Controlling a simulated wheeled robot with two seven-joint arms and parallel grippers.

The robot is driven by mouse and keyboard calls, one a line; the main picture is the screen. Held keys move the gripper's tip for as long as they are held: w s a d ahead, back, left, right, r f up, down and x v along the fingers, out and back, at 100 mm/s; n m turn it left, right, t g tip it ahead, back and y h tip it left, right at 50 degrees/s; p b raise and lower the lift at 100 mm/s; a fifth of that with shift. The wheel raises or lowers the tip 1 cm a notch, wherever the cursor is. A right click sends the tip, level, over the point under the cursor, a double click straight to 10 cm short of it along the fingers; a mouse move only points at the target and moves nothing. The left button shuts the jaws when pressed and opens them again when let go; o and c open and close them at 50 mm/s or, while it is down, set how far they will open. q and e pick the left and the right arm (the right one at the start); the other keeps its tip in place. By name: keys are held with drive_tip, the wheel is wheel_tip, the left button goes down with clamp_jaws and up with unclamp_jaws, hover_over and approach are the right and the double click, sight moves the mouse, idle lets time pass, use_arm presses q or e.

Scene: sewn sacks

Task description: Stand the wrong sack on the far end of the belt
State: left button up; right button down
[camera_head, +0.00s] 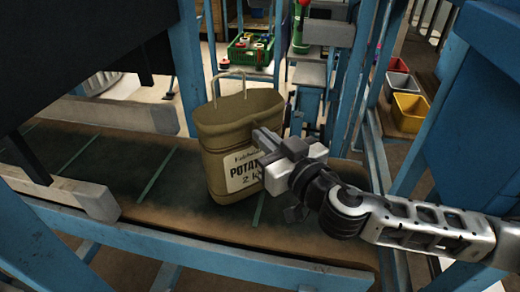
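A tan sack (228,125) stands upright on the dark belt (178,205), slightly right of the middle of its visible length. My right gripper (266,142) is at the sack's right front side and covers part of the label. Its fingertips overlap the sack in the picture; I cannot tell whether they touch it or how far apart they are. My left gripper is not in view.
A blue frame rail (190,250) runs along the belt's near side. Grey bars (120,113) lie at the belt's left. A green crate (250,52) with several items stands behind. Yellow (409,112) and red bins sit on a shelf at right. Blue posts flank the belt.

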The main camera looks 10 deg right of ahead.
drive_tip(key=shift+s+f, duration=0.15)
drive_tip(key=shift+f, duration=0.3)
drive_tip(key=c, duration=2)
unclamp_jaws()
drive_tip(key=o, duration=0.4)
